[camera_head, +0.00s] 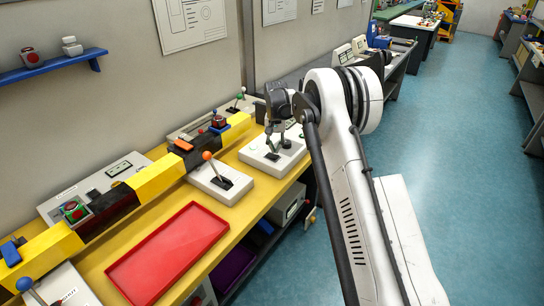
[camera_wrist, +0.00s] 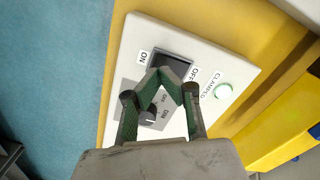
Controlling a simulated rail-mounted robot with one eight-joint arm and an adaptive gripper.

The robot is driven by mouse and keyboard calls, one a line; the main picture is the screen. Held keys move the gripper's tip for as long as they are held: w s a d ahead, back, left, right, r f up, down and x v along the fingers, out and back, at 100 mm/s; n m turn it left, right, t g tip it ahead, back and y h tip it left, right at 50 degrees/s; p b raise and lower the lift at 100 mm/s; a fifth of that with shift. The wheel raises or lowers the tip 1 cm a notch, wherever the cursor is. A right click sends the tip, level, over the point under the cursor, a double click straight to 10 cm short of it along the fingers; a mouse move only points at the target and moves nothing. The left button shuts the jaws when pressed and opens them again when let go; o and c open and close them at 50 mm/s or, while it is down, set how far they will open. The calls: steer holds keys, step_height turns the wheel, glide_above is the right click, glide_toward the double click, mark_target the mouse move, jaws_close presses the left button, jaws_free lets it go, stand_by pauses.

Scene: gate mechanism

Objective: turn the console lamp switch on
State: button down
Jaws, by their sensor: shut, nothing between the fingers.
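A white console box (camera_wrist: 140,45) fills the middle of the wrist view. A dark rocker switch (camera_wrist: 173,60) is set in it, with an ON label on its left and an OFF label on its right. A round dark knob (camera_wrist: 148,117) with its own ON and OFF labels shows between my fingers. A pale green round lamp (camera_wrist: 222,91) is labelled CLAMPED. My gripper (camera_wrist: 171,76) is shut and empty, its tips at the rocker's lower edge; I cannot tell whether they touch it. In the head view, my gripper (camera_head: 274,147) is over the same box (camera_head: 258,163).
A lever with an orange ball (camera_head: 207,156) stands left of the console. A yellow-and-black barrier (camera_head: 158,178) runs along the yellow bench behind it. An empty red tray (camera_head: 170,255) lies at the front. The blue floor is clear on the right.

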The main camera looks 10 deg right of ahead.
mark_target(275, 156)
steer(key=shift+f+b, duration=0.85)
steer(key=shift+f, duration=0.4)
stand_by(0.7)
steer(key=shift+r, duration=0.1)
steer(key=shift+r+p, duration=0.9)
steer(key=shift+r, duration=2.5)
